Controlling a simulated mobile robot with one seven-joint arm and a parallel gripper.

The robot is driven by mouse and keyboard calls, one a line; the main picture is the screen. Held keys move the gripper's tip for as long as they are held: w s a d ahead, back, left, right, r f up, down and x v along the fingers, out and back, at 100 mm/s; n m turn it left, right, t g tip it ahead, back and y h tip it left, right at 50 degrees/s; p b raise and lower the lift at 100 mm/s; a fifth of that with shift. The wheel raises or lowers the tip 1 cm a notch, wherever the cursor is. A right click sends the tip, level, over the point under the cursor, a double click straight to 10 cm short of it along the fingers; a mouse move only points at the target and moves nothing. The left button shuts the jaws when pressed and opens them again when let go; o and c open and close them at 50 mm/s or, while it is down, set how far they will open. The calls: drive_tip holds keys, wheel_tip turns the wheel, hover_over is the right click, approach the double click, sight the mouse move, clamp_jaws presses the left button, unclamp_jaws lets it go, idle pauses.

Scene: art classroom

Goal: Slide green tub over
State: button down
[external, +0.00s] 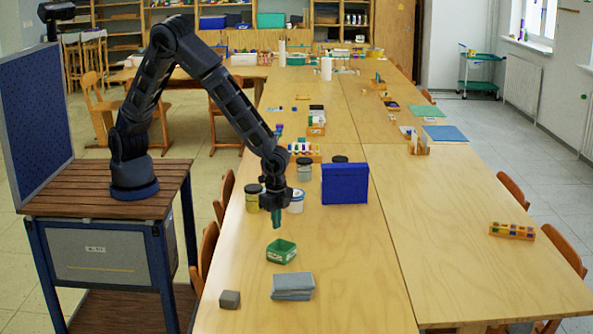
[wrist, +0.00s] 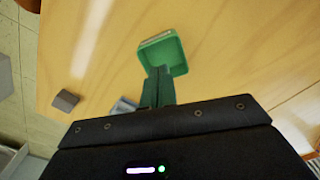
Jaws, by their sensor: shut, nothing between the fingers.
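The green tub (external: 281,251) is a small open square container with a pale label on its front side. It stands upright on the near part of the long wooden table. My gripper (external: 277,222) points down above and slightly behind the tub in the external view. Its green fingers are shut with nothing between them. In the wrist view the fingertips (wrist: 158,72) overlap the lower edge of the green tub (wrist: 164,53); I cannot tell whether they touch it.
A folded grey-blue cloth (external: 293,286) and a small grey block (external: 230,299) lie in front of the tub. A blue box (external: 345,184) and several jars (external: 296,201) stand behind. The table (external: 360,270) is clear to the tub's right.

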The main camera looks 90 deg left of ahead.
sight(298, 266)
wheel_tip(298, 266, down, 9)
drive_tip(key=shift+f, duration=0.1)
drive_tip(key=shift+w+d+f, duration=0.2)
drive_tip(key=shift+w+d, duration=0.3)
drive_tip(key=shift+w+d+f, duration=0.2)
drive_tip(key=shift+w+d, duration=0.65)
drive_tip(key=shift+w, duration=0.15)
drive_tip(key=w+d, duration=0.3)
drive_tip(key=w, duration=0.1)
drive_tip(key=shift+d, duration=0.2)
